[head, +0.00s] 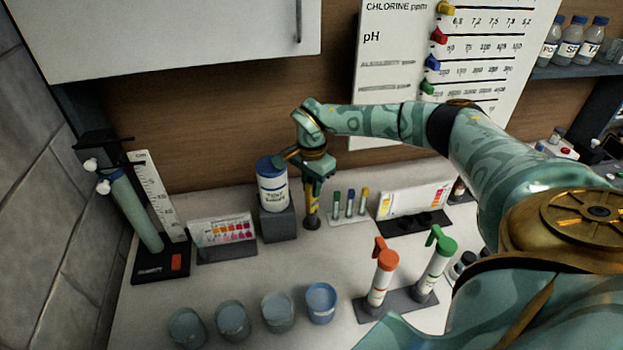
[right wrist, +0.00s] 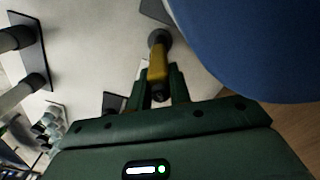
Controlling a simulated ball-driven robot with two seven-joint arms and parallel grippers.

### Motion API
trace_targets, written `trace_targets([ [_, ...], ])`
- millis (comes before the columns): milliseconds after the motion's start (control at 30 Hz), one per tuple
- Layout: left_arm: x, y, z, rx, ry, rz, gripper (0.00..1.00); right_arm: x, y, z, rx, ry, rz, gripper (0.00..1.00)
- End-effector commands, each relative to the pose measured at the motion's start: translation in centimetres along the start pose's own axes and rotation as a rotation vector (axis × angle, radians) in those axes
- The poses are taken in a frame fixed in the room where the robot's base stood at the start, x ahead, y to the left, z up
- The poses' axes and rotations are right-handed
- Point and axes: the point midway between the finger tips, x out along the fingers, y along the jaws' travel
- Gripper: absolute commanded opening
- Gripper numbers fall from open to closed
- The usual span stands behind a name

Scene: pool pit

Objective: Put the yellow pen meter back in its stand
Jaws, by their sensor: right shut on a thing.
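My right gripper (head: 314,190) is shut on the yellow pen meter (head: 311,207), just right of the white tub. The pen meter hangs roughly upright below the fingers. Its lower end meets or overlaps a small dark round stand (head: 312,223) on the counter; I cannot tell whether it is inside the stand or just above it. In the right wrist view the yellow pen meter (right wrist: 157,68) is between the fingers (right wrist: 159,82), and the dark round stand (right wrist: 160,38) shows at its far end. My left gripper is not in view.
The blue-lidded tub (head: 272,187) on a grey block (head: 277,224) stands close left of the gripper. A rack of small capped tubes (head: 349,207) is close right. Several cups (head: 278,309) and two capped bottles (head: 382,275) stand nearer the front. Bare counter lies between.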

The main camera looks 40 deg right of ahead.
Motion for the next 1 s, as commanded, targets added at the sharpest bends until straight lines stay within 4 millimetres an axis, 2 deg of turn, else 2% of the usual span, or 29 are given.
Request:
trace_targets([
  [467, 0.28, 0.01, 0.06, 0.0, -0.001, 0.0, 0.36, 0.61, -0.01, 0.01, 0.0, 0.0, 0.0, 0.0],
  [500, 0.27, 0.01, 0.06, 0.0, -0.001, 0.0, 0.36, 0.6, -0.01, 0.0, 0.0, 0.0, 0.0, 0.25],
  [567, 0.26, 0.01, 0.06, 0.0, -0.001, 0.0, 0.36, 0.58, -0.01, 0.01, 0.0, 0.0, 0.0, 0.42],
  [600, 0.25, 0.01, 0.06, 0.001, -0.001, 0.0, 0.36, 0.58, -0.01, 0.01, 0.0, 0.0, 0.0, 0.45],
  [867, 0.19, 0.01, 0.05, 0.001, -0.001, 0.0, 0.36, 0.53, 0.0, 0.01, 0.0, 0.0, 0.0, 0.45],
  [1000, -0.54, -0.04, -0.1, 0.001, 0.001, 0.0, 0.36, -0.26, 0.0, 0.01, 0.0, 0.0, -0.001, 0.45],
])
